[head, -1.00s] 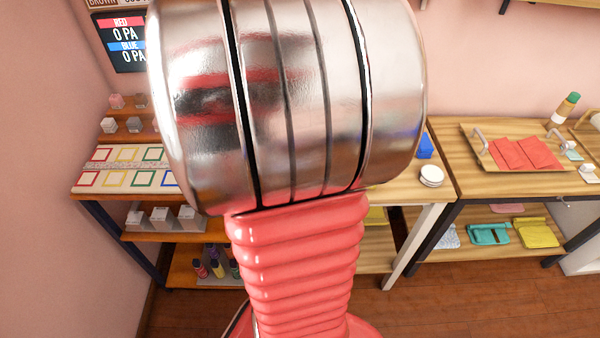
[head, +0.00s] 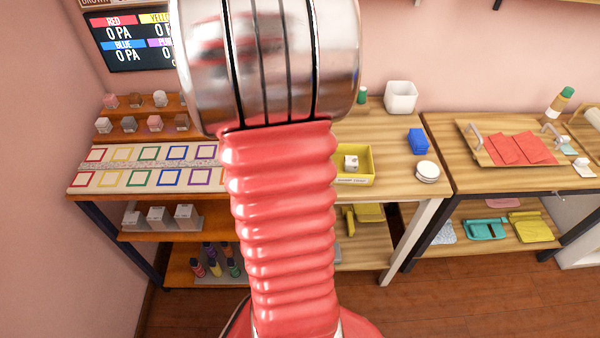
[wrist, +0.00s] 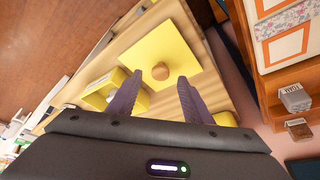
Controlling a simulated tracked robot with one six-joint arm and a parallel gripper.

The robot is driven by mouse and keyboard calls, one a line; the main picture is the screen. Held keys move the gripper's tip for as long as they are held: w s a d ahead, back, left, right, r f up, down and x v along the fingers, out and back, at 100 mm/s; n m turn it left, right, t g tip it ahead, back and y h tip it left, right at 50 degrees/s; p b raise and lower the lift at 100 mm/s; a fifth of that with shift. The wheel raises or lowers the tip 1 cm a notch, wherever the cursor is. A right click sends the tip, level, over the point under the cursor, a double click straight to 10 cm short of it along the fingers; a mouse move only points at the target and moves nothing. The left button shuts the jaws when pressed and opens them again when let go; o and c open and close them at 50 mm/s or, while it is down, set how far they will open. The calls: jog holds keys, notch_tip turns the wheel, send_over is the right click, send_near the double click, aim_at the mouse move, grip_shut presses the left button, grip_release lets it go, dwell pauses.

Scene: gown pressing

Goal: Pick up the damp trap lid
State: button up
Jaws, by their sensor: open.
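The damp trap lid appears to be the flat yellow square (wrist: 185,45) with a round brown knob (wrist: 161,71) in the wrist view. It lies on a wooden surface. My gripper (wrist: 160,76) is open, with its two dark fingers pointing toward the lid and the knob showing between the fingertips. I cannot tell how far the fingers are from the knob. In the head view my arm hides the lid and the gripper. A yellow open box (head: 352,178) with a white cube (head: 351,163) in it stands right of my arm; a yellow box also shows in the wrist view (wrist: 100,97).
A board of coloured squares (head: 135,176) lies on the left bench. A blue object (head: 418,141), a stack of white discs (head: 427,171) and a white bin (head: 401,97) stand to the right. A wooden tray (head: 480,153) holds red cloths on the right bench.

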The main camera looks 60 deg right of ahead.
jog(key=shift+f, duration=0.15)
jog(key=shift+x, duration=2.5)
jog(key=shift+d, duration=0.1)
jog(key=shift+c, duration=0.7)
jog(key=c, duration=0.9)
